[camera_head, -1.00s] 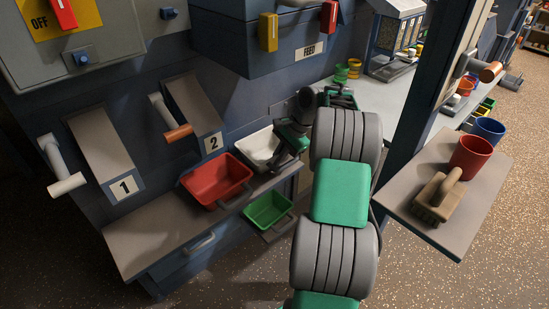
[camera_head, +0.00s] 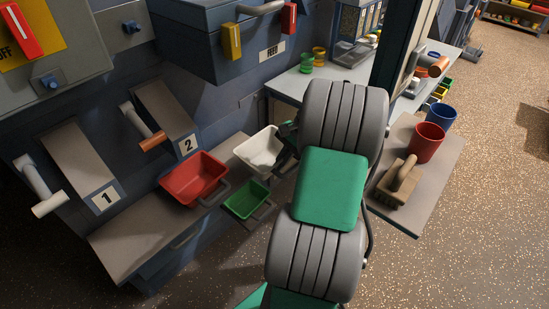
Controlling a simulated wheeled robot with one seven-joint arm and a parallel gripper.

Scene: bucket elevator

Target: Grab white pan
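The white pan (camera_head: 259,152) sits at the right end of the grey ledge, just right of the red pan (camera_head: 194,180). My gripper (camera_head: 285,142) is at the right side of the white pan, over or against its edge. My own arm hides most of the gripper, so I cannot tell whether its fingers are apart or closed on the pan. The pan's right side is partly hidden too.
A green pan (camera_head: 246,200) is below and in front of the white pan. Chutes 1 and 2 with crank handles (camera_head: 152,142) stand at left. A side shelf (camera_head: 416,196) at right holds a brush (camera_head: 399,184), a red cup (camera_head: 428,141) and a blue cup (camera_head: 441,117).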

